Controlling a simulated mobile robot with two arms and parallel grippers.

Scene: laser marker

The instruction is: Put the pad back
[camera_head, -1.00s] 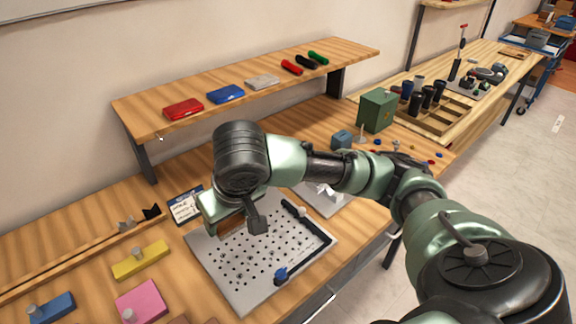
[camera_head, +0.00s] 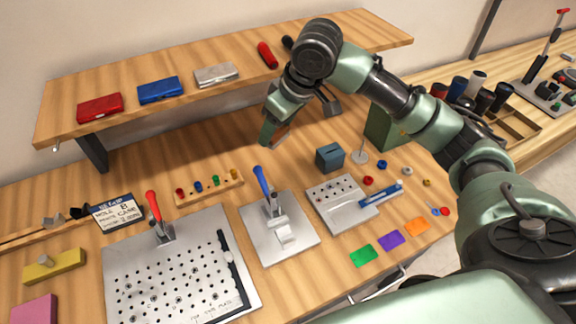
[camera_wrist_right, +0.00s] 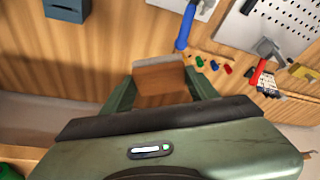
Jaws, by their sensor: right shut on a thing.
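My right gripper (camera_head: 272,138) is at the back of the bench, in front of the space under the raised shelf. It is shut on a brown block with a grey edge, which I take to be the pad (camera_wrist_right: 162,80); in the right wrist view it sits between the two fingers (camera_wrist_right: 160,92). In the head view only a sliver of the pad (camera_head: 281,134) shows beside the fingers. A yellow block with a knob (camera_head: 60,265) and a pink block (camera_head: 38,309) lie at the front left. My left gripper is not in view.
The raised shelf (camera_head: 350,40) carries coloured cases. On the bench are a perforated plate (camera_head: 130,255) with a red-handled clamp (camera_head: 155,212), a blue-handled clamp (camera_head: 263,185), a small blue box (camera_head: 329,157) and a green box (camera_head: 383,130). Bare wood lies under the shelf.

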